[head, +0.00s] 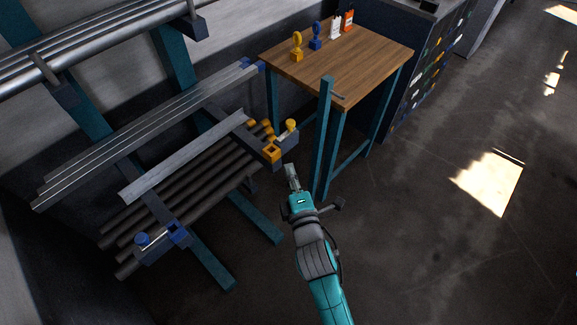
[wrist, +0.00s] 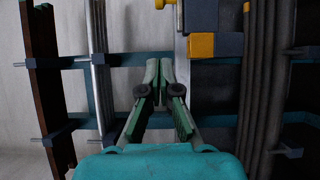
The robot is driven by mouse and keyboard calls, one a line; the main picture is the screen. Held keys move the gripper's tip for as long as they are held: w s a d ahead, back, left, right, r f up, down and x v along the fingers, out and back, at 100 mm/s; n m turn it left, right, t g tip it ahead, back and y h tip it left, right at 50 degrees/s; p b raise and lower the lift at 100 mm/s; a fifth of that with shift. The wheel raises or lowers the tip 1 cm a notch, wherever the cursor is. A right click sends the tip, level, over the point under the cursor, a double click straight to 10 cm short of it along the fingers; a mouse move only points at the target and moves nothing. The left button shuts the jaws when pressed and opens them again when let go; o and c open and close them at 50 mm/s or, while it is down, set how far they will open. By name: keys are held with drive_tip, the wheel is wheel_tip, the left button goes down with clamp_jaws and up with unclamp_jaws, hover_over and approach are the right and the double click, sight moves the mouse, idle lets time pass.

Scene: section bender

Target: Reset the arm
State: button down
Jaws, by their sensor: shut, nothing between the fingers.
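My arm (head: 316,255) reaches up from the bottom of the head view, teal with grey joints. My gripper (head: 291,170) is at its far end, just below and right of the yellow block on the rack's right end. No contact with the block is visible. In the wrist view my gripper (wrist: 160,70) has its two fingers together, with nothing between them. The rack's bars and blue cross members lie beyond the fingers.
A rack holds long metal bars (head: 150,135) on the left, with a yellow block (head: 277,153) and a blue clamp (head: 178,234). A wooden-topped table (head: 345,60) carries yellow and blue items and bottles. A teal post (head: 322,140) stands close right of my gripper. Floor (head: 430,240) at right is clear.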

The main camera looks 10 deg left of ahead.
idle(0.5)
drive_tip(key=s+d+f+m+h, duration=0.1)
drive_tip(key=s+d+f+m, duration=0.15)
drive_tip(key=s+d, duration=0.3)
drive_tip(key=s+d+f+m+g+h, duration=0.1)
drive_tip(key=s+d+f+m, duration=0.1)
drive_tip(key=s+d+m, duration=0.35)
drive_tip(key=s+d+f+m+h, duration=0.1)
drive_tip(key=s+d+f, duration=0.25)
drive_tip(key=s, duration=0.45)
drive_tip(key=s+d+r+m+h, duration=0.1)
drive_tip(key=s+d+r+m, duration=0.1)
drive_tip(key=s+m, duration=0.2)
drive_tip(key=s+d+r+m+h, duration=0.1)
drive_tip(key=s+d+r+m, duration=0.2)
drive_tip(key=s, duration=0.7)
drive_tip(key=s+d+r+m+g+h, duration=0.1)
drive_tip(key=s+d+r+m, duration=0.2)
drive_tip(key=s+m, duration=0.3)
drive_tip(key=shift+s, duration=0.4)
